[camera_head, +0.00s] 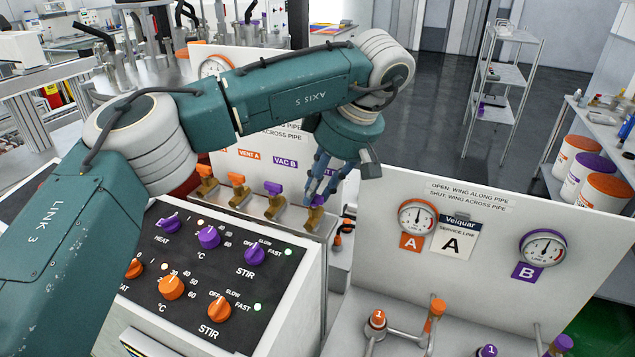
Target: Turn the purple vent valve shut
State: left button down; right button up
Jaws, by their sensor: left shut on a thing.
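My left arm reaches across from the left, and its gripper (319,188) points down at the last valve on the right of a row on the pipe. The gripper is shut on the purple wing of this vent valve (316,201), above its brass body. The fingers hide most of the wing, so I cannot tell whether it lies along or across the pipe. My right gripper is out of view.
Two orange valves (237,179) stand further left on the row. A control box with purple and orange knobs (171,287) is in front. At right, a panel (585,235) carries gauges A (417,216) and B (543,249), with more valves below.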

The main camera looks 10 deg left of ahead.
pick_arm(q)
jog(key=shift+r, duration=0.1)
dwell(0.4)
jog(key=c, duration=1.7)
grip_release()
jog(key=shift+a, duration=0.1)
jog(key=v, duration=1.2)
jog(key=shift+w, duration=0.1)
jog(key=shift+o, duration=0.4)
